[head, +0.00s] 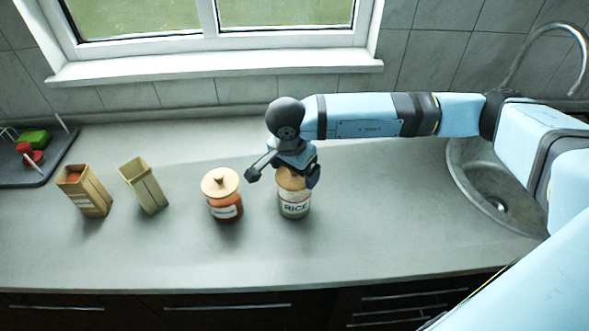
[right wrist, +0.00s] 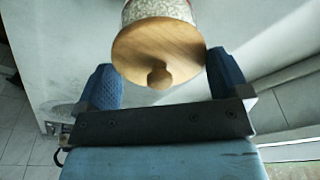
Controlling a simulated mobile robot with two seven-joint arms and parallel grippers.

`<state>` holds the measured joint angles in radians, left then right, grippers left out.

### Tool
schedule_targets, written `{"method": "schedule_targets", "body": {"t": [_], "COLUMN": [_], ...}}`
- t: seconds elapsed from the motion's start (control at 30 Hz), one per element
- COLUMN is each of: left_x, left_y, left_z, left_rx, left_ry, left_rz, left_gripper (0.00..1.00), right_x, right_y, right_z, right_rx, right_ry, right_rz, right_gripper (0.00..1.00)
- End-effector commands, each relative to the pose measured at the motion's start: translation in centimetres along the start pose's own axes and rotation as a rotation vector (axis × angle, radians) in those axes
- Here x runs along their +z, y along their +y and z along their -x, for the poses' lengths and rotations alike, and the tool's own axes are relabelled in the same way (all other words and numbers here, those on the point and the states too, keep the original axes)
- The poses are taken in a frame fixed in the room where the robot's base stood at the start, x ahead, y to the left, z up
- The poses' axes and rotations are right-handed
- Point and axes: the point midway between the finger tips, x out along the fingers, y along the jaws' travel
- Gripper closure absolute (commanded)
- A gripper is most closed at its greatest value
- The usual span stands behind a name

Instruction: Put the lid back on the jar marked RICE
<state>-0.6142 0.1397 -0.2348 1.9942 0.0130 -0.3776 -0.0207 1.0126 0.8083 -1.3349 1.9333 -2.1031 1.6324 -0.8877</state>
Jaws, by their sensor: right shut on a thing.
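The jar marked RICE (head: 295,208) stands upright on the counter, with pale grains inside; its glass also shows in the right wrist view (right wrist: 160,10). A round wooden lid (right wrist: 158,48) with a knob is at the jar's mouth, in line with it. I cannot tell whether it is fully seated. My right gripper (head: 284,176) is above the jar, its fingers on either side of the lid and shut on it. The gripper partly hides the lid (head: 291,184) in the head view. My left gripper is not in view.
A second jar (head: 225,207) with red contents and a knobbed wooden lid stands just left of the RICE jar. Two wooden boxes (head: 86,193) (head: 145,186) stand farther left. A dark tray (head: 55,160) is at the far left, a sink (head: 480,190) at right. The front counter is clear.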

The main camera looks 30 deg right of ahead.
Motion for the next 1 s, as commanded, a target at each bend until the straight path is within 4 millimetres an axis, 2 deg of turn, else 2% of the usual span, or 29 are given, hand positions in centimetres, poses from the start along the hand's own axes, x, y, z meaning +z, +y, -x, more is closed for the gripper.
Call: {"method": "schedule_targets", "body": {"t": [0.3,0.33,0.37,0.77,1.0], "left_x": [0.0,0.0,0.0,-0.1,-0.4], "left_y": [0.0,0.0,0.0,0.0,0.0], "left_z": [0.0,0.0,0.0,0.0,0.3], "left_rx": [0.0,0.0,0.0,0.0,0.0], "left_ry": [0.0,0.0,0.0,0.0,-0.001], "left_rz": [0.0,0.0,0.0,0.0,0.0], "left_gripper": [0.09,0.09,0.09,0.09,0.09], "right_x": [0.0,0.0,0.0,0.0,-0.2], "right_y": [0.0,0.0,0.0,0.0,0.0], "right_z": [0.0,0.0,0.0,0.1,1.3], "right_rx": [0.0,0.0,0.0,0.0,0.0], "right_ry": [0.0,0.0,0.0,0.0,0.0], "right_rz": [0.0,0.0,0.0,0.0,0.0], "right_gripper": [0.33,0.04,0.0,0.0,0.0]}}
